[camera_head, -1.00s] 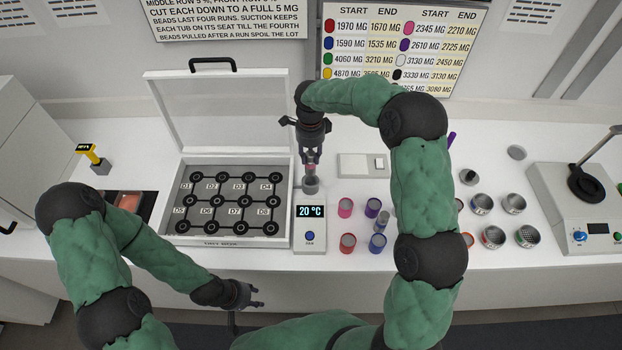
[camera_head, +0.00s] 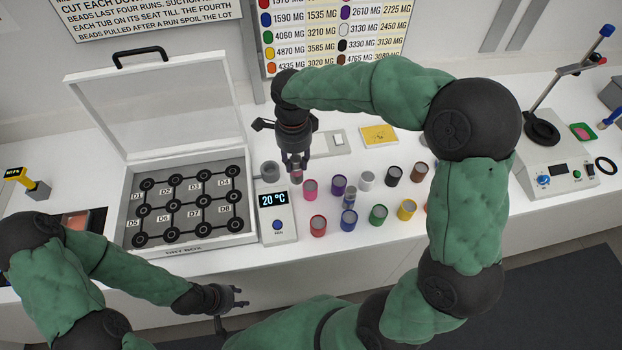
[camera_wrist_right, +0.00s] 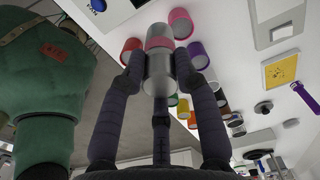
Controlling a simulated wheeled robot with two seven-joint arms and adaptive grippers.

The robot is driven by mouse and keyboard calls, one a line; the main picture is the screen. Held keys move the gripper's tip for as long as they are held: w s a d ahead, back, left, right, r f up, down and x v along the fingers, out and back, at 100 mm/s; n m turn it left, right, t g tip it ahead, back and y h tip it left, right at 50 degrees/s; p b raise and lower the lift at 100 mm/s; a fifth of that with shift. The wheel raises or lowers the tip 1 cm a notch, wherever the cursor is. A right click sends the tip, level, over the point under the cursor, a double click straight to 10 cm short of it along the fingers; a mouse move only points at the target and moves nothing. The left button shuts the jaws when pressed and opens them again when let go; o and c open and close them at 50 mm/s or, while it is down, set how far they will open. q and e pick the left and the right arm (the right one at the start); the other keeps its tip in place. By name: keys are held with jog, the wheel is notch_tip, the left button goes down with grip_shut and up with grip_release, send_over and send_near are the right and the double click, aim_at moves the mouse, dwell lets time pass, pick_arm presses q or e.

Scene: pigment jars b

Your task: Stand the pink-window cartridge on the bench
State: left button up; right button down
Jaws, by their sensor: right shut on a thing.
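My right gripper (camera_head: 296,163) is shut on the pink-window cartridge (camera_head: 296,174), a small silver cylinder. In the right wrist view the cartridge (camera_wrist_right: 158,72) sits between both fingertips, with a pink band near its far end. It appears held above the white bench (camera_head: 80,170), between the grey round well (camera_head: 270,170) and the pink jar (camera_head: 310,187). I cannot tell the exact gap below it. My left gripper (camera_head: 237,298) is open and empty in front of the bench edge.
Several coloured jars, such as the red jar (camera_head: 318,225) and purple jar (camera_head: 339,184), stand right of the temperature unit (camera_head: 276,218). A silver cartridge (camera_head: 349,197) stands among them. The open dry box (camera_head: 185,249) is at left, the stirrer (camera_head: 555,170) at right.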

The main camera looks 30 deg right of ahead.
jog(key=s+d+b, duration=0.1)
jog(key=s, duration=0.4)
jog(key=shift+w+d+f+b, duration=0.35)
jog(key=shift+w+d+f, duration=0.7)
jog(key=shift+w+f, duration=1.15)
jog(key=shift+w+d+f+b, duration=0.3)
jog(key=shift+w+d+f, duration=0.8)
jog(key=shift+w+f, duration=1)
jog(key=shift+w+d+f+b, duration=0.35)
jog(key=shift+w+d+f, duration=0.7)
jog(key=shift+w+f, duration=1.15)
jog(key=shift+s+f, duration=0.25)
jog(key=shift+f, duration=0.05)
jog(key=c, duration=0.9)
grip_release()
